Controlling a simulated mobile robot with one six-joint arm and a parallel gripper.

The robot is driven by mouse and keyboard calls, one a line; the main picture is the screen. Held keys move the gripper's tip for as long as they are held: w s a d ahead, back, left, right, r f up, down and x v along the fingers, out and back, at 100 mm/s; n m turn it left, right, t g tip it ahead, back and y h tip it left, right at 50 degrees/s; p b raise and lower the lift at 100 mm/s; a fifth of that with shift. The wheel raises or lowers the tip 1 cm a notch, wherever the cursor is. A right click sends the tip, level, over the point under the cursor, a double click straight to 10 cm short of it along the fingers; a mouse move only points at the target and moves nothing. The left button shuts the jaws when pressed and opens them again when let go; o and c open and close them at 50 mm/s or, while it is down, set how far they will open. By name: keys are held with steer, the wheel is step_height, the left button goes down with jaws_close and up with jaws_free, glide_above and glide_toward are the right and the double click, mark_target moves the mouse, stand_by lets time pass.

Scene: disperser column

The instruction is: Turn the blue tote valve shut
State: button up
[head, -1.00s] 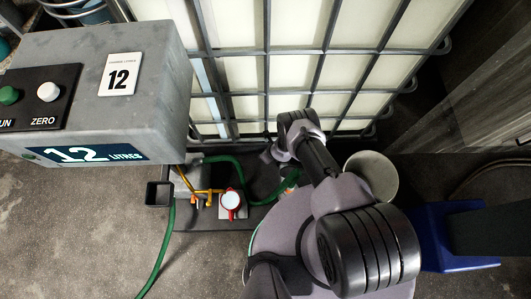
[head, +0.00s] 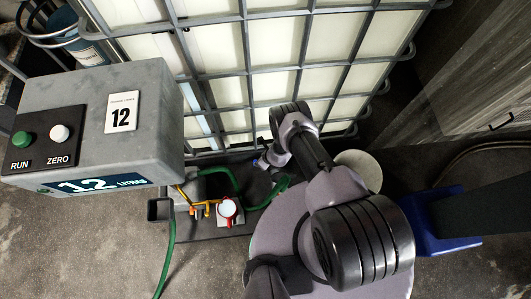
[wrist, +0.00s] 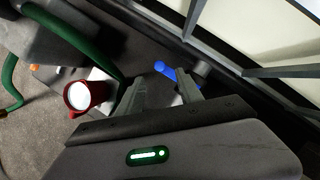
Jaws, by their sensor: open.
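The blue tote valve handle (wrist: 164,69) shows in the wrist view just beyond my gripper (wrist: 160,78), in line with the gap between the fingers. More blue shows past the right finger. The two fingers are apart, with nothing held between them. I cannot tell whether a finger touches the handle. In the head view, a small blue bit of the valve (head: 256,162) shows at the foot of the caged tote (head: 262,110), left of my arm. My arm hides most of the gripper there.
A red cup-like part with a white top (head: 228,208) stands left of the gripper, near a green hose (head: 170,255) and yellow pipework (head: 190,199). A grey control box (head: 90,100) reads 12 litres. The tote's cage bars stand close on the right in the wrist view.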

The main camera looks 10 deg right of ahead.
steer(key=p+v, duration=0.4)
steer(key=v, duration=0.5)
steer(key=shift+a+f, duration=0.1)
